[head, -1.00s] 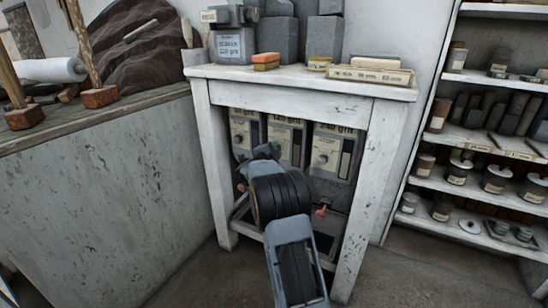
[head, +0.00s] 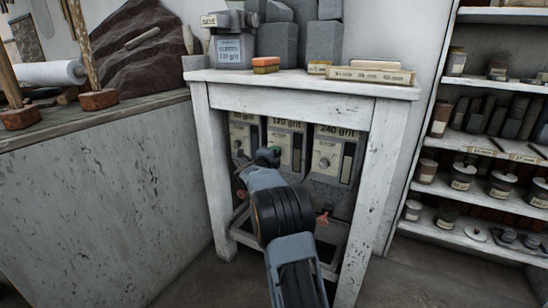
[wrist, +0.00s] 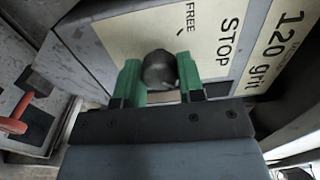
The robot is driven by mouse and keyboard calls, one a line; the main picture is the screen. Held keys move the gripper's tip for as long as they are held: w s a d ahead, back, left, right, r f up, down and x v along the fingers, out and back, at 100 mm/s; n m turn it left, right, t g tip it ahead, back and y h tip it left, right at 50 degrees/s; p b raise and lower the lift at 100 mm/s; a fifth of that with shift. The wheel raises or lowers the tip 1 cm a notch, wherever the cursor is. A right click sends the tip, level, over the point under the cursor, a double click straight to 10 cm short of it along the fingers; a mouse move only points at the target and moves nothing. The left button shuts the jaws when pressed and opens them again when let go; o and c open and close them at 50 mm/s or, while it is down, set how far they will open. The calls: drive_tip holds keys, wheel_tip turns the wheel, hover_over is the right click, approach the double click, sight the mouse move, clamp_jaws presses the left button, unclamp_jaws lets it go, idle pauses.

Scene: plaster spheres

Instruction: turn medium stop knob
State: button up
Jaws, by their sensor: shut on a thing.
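The medium stop knob is a dark round knob (wrist: 159,70) on the cream label of the middle dispenser (head: 285,140), marked 120 grit. In the wrist view the words FREE and STOP stand on the label beyond it. My gripper (wrist: 159,66) has its two green fingers on either side of the knob, shut on it. In the head view my gripper (head: 268,157) reaches the front of the middle dispenser, and my arm hides its lower part. The knob is hidden there. I cannot tell which way the knob points.
The 240 grit dispenser (head: 328,150) stands close on the right, another dispenser (head: 241,142) on the left. A red lever (head: 322,218) sticks out below right; another (head: 241,194) is at left. The white table's legs (head: 372,180) and top (head: 300,82) frame the space.

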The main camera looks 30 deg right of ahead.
drive_tip(key=shift+s+d, duration=0.1)
drive_tip(key=shift+d, duration=0.1)
drive_tip(key=o, duration=0.7)
drive_tip(key=shift+d, duration=0.1)
drive_tip(key=shift+o, duration=1.1)
drive_tip(key=shift+a, duration=0.2)
drive_tip(key=shift+a, duration=0.1)
drive_tip(key=p+v, duration=0.3)
drive_tip(key=v, duration=1)
drive_tip(key=shift+a, duration=0.3)
drive_tip(key=shift+s, duration=0.15)
